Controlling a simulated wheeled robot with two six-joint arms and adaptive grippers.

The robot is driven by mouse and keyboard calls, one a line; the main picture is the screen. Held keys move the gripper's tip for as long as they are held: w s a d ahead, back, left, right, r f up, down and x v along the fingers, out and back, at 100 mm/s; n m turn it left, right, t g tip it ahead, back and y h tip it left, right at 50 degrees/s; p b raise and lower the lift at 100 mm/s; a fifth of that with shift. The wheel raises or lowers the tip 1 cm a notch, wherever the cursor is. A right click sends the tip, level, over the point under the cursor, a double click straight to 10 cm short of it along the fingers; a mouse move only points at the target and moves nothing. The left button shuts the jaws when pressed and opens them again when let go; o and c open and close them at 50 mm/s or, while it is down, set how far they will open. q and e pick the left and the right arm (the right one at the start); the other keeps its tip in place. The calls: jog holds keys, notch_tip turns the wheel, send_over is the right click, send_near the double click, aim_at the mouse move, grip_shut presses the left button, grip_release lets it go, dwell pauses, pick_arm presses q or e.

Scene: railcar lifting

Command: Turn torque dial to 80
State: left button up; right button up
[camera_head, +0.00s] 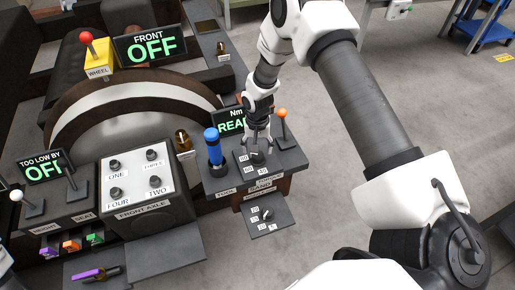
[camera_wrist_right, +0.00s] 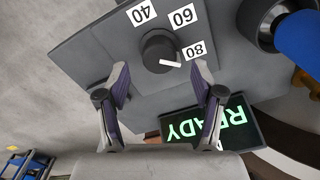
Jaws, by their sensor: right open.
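The torque dial (camera_wrist_right: 157,48) is a dark round knob on a grey panel (camera_wrist_right: 110,60) with white labels 40, 60 and 80 (camera_wrist_right: 194,50). Its white pointer mark (camera_wrist_right: 170,64) lies toward the right of the knob, its end just below the 80 label in the right wrist view. My right gripper (camera_wrist_right: 160,78) is open, its two fingers on either side of and just short of the knob; contact cannot be told. In the head view the right gripper (camera_head: 257,143) hangs over the dial panel and partly hides the knob.
A screen (camera_wrist_right: 205,122) beside the panel reads READY. A blue-handled tool (camera_head: 214,146) stands left of the dial, and an orange-topped lever (camera_head: 282,114) stands right. A lower panel (camera_head: 262,216) has another small dial. Open floor lies to the right.

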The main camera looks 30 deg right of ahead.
notch_tip(320, 180, up, 8)
jog(key=shift+f, duration=0.2)
jog(key=shift+g, duration=0.8)
jog(key=s+f, duration=0.2)
jog(key=s+a+f, duration=0.1)
jog(key=s+f, duration=0.1)
jog(key=f, duration=0.1)
jog(key=shift+s, duration=0.25)
jog(key=s+a+f+n, duration=0.2)
jog(key=s+f, duration=0.1)
jog(key=s, duration=0.5)
jog(key=s+a+f+n+t, duration=0.1)
jog(key=s+a+f+n, duration=0.1)
jog(key=s, duration=0.5)
jog(key=s+a+f+n, duration=0.2)
jog(key=s+a+f, duration=0.1)
jog(key=s, duration=0.5)
jog(key=shift+s+a+f+n+t, duration=0.15)
jog(key=shift+s+f+n+t, duration=0.15)
jog(key=shift+f+n, duration=0.15)
